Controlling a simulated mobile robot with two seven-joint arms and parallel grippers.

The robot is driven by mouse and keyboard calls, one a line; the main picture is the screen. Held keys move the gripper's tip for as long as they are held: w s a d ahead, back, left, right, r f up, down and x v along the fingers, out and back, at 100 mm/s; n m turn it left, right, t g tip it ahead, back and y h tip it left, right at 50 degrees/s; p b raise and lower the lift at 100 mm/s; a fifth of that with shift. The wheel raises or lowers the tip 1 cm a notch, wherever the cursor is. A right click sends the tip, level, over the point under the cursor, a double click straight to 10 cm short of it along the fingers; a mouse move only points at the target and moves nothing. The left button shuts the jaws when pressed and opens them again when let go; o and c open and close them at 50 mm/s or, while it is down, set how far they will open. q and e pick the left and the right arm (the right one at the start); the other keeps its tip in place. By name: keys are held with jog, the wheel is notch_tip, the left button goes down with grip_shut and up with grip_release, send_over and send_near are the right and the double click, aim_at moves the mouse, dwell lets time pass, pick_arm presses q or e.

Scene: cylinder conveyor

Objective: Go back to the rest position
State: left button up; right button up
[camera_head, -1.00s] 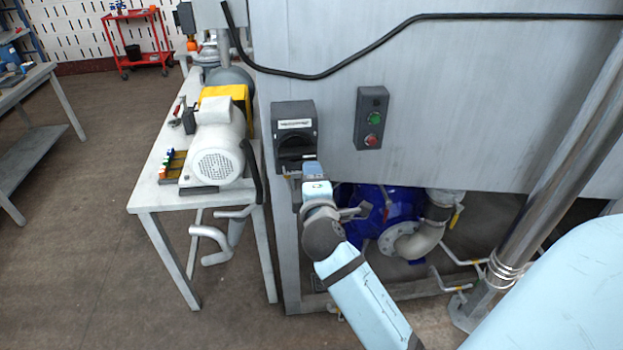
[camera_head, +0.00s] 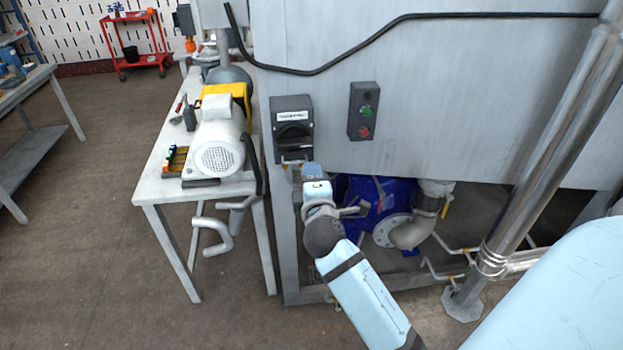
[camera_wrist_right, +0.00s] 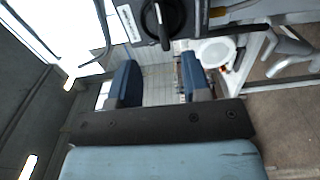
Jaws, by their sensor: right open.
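My right gripper (camera_head: 298,172) is just below a black rotary switch box (camera_head: 292,129) on the grey metal cabinet. The wrist view shows its two blue fingers (camera_wrist_right: 157,85) apart with nothing between them. The switch's round knob (camera_wrist_right: 163,20) is beyond the fingers at the top of that view, apart from them. My right arm reaches up from the bottom of the head view. My left gripper is out of view.
A button box (camera_head: 363,111) with green and red buttons is right of the switch. A metal table (camera_head: 150,187) with a white motor (camera_head: 217,146) stands left. A blue pump (camera_head: 378,203) and steel pipe (camera_head: 541,150) are at right.

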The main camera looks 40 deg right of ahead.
dwell(0.3)
jog(key=s+a+f+m+g+y+p, duration=0.2)
jog(key=s+a+f+m+y+p, duration=0.1)
jog(key=s+a+f+y, duration=0.3)
jog(key=s+a+f+m+g+y+p, duration=0.2)
jog(key=s+a+f+m+y, duration=0.3)
jog(key=s+a+f, duration=0.5)
jog(key=s+f+y+p, duration=0.1)
jog(key=s+f, duration=0.3)
jog(key=s, duration=0.1)
jog(key=shift+a+m+g+p, duration=0.3)
jog(key=shift+a+m+p, duration=0.05)
jog(key=shift+m, duration=0.05)
